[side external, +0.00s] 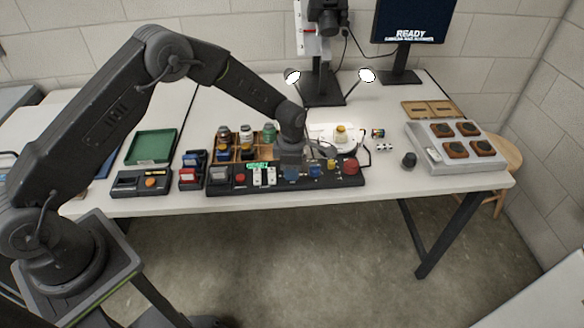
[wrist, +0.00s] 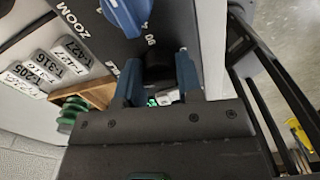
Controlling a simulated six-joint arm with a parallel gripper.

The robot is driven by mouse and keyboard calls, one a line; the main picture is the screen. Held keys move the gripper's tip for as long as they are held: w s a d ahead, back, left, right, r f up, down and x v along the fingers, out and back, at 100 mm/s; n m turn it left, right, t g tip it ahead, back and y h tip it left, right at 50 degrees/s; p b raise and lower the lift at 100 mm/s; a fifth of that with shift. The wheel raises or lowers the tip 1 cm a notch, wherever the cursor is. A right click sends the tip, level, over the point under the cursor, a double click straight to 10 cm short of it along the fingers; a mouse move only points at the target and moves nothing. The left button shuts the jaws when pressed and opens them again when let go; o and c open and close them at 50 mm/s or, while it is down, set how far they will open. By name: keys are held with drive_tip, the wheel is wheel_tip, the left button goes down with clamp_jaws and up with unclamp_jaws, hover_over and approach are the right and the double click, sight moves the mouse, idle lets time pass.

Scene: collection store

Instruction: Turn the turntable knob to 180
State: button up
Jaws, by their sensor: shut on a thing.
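The long black control panel (side external: 225,187) lies along the front of the table. It also shows in the wrist view (wrist: 110,42), with the word ZOOM and partly hidden degree marks. My gripper (side external: 290,161) is low over the middle of the panel. In the wrist view my gripper (wrist: 159,76) has its two blue fingers shut on a dark knob (wrist: 158,62). A mark like 90 shows beside this knob. Its pointer and exact setting cannot be read. A blue knob (wrist: 127,14) is beyond the fingers. The turntable (side external: 345,146) stands behind the panel with a yellow-topped item on it.
A wooden compartment tray (side external: 235,153) with several jars is behind the panel. A green tray (side external: 150,147) is at left. A grey tray (side external: 434,161) with several brown pieces is at right. A monitor (side external: 411,22) reads READY.

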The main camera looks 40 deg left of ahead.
drive_tip(key=m, duration=0.4)
drive_tip(key=shift+m, duration=0.3)
drive_tip(key=m, duration=0.4)
drive_tip(key=shift+m, duration=0.3)
drive_tip(key=m, duration=1.2)
drive_tip(key=shift+m, duration=0.3)
drive_tip(key=m, duration=0.4)
drive_tip(key=shift+m, duration=0.3)
drive_tip(key=m, duration=0.4)
drive_tip(key=shift+m, duration=1.9)
